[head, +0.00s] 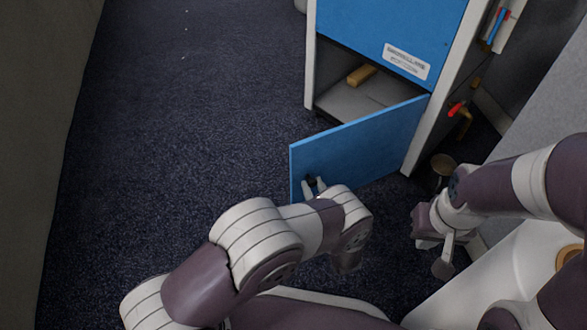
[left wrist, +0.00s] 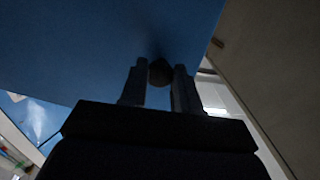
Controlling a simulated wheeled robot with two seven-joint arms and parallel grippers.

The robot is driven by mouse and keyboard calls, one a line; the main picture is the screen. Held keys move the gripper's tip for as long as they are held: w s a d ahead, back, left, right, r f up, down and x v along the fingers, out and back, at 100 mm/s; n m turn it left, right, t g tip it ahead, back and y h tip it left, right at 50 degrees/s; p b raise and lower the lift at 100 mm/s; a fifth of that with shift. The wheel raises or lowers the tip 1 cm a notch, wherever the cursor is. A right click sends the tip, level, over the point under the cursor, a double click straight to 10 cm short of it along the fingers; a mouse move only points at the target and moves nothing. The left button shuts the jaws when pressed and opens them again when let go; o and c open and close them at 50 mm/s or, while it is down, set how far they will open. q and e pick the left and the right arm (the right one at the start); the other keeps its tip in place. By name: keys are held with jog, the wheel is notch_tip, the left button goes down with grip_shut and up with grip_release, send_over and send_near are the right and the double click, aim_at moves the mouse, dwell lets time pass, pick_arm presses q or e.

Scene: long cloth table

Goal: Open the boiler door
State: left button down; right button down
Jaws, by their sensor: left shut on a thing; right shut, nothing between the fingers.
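The blue boiler door (head: 360,140) stands swung open at the lower part of the boiler cabinet (head: 385,35), hinged at its right side. My left gripper (head: 314,187) is at the door's face near its free left edge. In the left wrist view, my left gripper (left wrist: 160,82) has its fingers shut on a dark round knob (left wrist: 160,70) on the blue door (left wrist: 90,50). The knob is small and dark in the head view. My right gripper (head: 432,250) is shut and empty, to the right of the door and apart from it.
The open compartment shows a grey floor (head: 345,100) and a yellow-brown block (head: 361,75). A red-handled valve (head: 456,108) and brass pipe are on the cabinet's right side. Dark blue carpet (head: 190,120) is free to the left. A white rounded surface (head: 500,275) lies at lower right.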

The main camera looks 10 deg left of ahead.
pick_arm(q)
jog(key=s+d+n+g+y+b, duration=0.2)
jog(key=s+d+y, duration=0.1)
jog(key=s+d, duration=0.2)
jog(key=shift+d, duration=0.65)
jog(key=shift+s, duration=0.1)
jog(key=c, duration=0.8)
grip_release()
